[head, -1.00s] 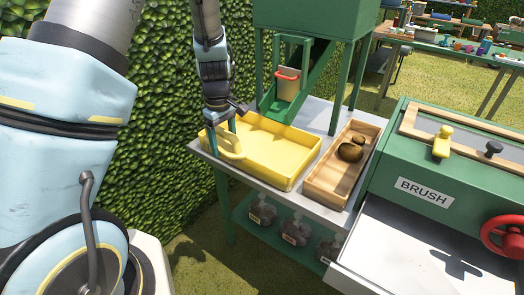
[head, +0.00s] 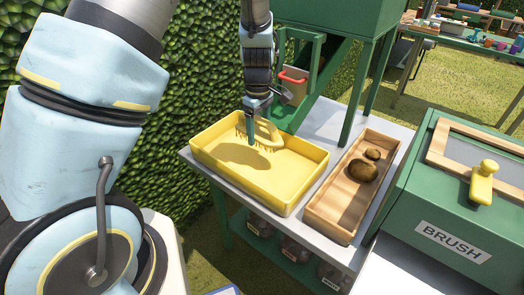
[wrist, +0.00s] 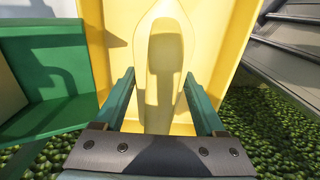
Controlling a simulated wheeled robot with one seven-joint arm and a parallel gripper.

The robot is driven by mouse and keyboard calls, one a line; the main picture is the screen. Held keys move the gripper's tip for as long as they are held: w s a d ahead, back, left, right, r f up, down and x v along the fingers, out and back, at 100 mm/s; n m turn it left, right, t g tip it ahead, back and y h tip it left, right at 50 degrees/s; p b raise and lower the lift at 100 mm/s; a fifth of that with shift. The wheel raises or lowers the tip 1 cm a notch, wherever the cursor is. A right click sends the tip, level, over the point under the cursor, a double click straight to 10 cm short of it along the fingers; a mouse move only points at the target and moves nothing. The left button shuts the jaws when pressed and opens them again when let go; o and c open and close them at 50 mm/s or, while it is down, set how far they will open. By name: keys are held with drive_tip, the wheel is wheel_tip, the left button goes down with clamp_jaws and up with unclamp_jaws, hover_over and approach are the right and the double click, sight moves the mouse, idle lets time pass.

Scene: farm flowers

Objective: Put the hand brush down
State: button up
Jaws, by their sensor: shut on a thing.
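A shadow lies on the tray floor below the brush, so the brush looks clear of the floor. In the wrist view the brush (wrist: 166,65) runs lengthwise between the green fingers of my gripper (wrist: 160,80), with the yellow tray (wrist: 220,30) behind it.
A wooden tray (head: 322,215) with brown potato-like lumps (head: 363,169) stands right of the yellow tray on the grey table. A green machine labelled BRUSH (head: 450,200) is farther right. A green hopper stand (head: 340,25) rises behind. The yellow tray floor looks empty.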

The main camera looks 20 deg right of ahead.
sight(258, 118)
wheel_tip(258, 118, down, 8)
drive_tip(key=shift+r+p, duration=0.15)
drive_tip(key=shift+p, duration=0.55)
drive_tip(key=o, duration=1.4)
wheel_tip(258, 118, up, 12)
drive_tip(key=b, duration=0.2)
drive_tip(key=shift+b, duration=0.3)
drive_tip(key=s+a+r+m, duration=0.1)
drive_tip(key=a+r+m, duration=0.1)
drive_tip(key=a, duration=0.8)
drive_tip(key=s+a+r+m+t, duration=0.1)
drive_tip(key=s+a+r+m, duration=0.1)
drive_tip(key=a, duration=0.8)
drive_tip(key=s+a+r+m, duration=0.1)
drive_tip(key=a+r+m, duration=0.2)
drive_tip(key=a, duration=0.7)
drive_tip(key=shift+s+r+t, duration=0.25)
drive_tip(key=shift+r+t, duration=0.05)
drive_tip(key=shift+r, duration=0.15)
